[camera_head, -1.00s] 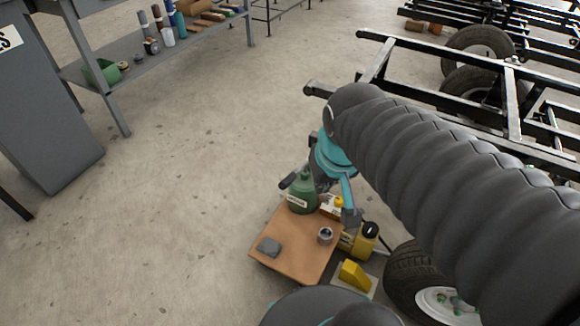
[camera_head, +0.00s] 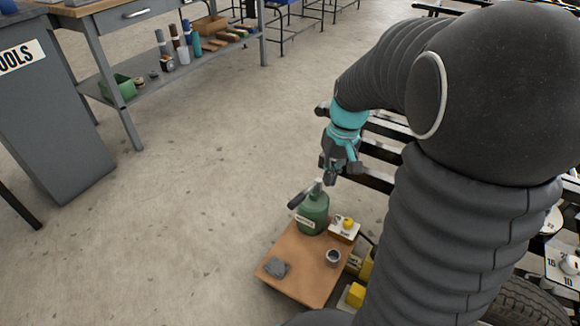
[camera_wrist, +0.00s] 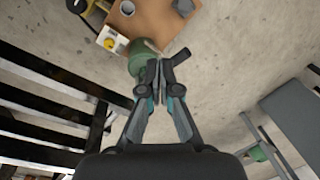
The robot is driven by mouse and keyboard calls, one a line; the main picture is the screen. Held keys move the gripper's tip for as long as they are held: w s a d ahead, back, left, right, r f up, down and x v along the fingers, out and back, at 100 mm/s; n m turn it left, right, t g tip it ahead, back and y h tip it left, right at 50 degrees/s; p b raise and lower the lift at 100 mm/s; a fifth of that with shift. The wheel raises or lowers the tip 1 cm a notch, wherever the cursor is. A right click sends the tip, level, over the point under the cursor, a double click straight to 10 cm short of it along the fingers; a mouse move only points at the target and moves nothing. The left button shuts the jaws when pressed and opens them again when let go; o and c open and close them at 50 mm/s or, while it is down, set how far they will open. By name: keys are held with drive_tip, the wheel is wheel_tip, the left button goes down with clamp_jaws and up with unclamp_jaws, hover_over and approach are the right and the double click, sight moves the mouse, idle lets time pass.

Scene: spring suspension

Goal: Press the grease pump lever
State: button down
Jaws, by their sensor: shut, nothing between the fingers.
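The grease pump (camera_head: 312,212) is a green container with a pale label, standing on the far part of a small brown tabletop. Its lever (camera_head: 298,200) has a dark handle slanting down to the left from the metal top. In the wrist view, the green pump (camera_wrist: 138,62) is partly behind my fingers, and the dark lever handle (camera_wrist: 181,56) shows just right of the fingertips. My gripper (camera_head: 329,174) is shut and empty, above and slightly right of the pump top. I cannot tell for sure whether it touches the pump.
Black frame rails lie right of my gripper. The floor left of the tabletop is open, up to a grey workbench (camera_head: 130,125).

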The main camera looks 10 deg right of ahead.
sight(298, 198)
drive_tip(key=w+d+f+n+g+y, duration=0.1)
drive_tip(key=w+f+n+y, duration=0.1)
drive_tip(key=w+n, duration=0.7)
drive_tip(key=shift+w+d+y, duration=0.15)
drive_tip(key=shift+w+y, duration=0.35)
drive_tip(key=shift+w, duration=0.4)
drive_tip(key=b+x, duration=0.1)
drive_tip(key=x, duration=1.3)
drive_tip(key=shift+s, duration=0.1)
